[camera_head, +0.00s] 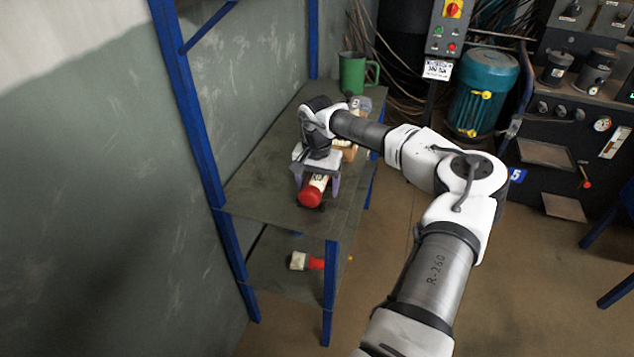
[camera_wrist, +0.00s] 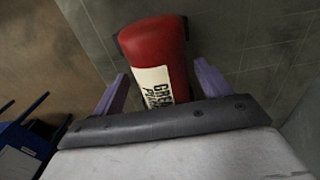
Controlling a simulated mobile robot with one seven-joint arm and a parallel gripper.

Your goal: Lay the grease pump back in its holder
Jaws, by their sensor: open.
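A small dark support shows beside the red end; whether this is the holder is hard to tell. My gripper (camera_head: 316,188) is open above the pump, with one purple finger on each side of it. In the wrist view the pump (camera_wrist: 155,45) lies between the spread fingers, with gaps on both sides. The pump's rear part is hidden under my gripper.
The upper shelf (camera_head: 256,186) has free room at left. A green mug (camera_head: 353,74) and a tan item (camera_head: 349,153) stand behind my gripper. A white and red item (camera_head: 300,261) lies on the lower shelf. Blue posts (camera_head: 331,290) and a wall bound the shelf.

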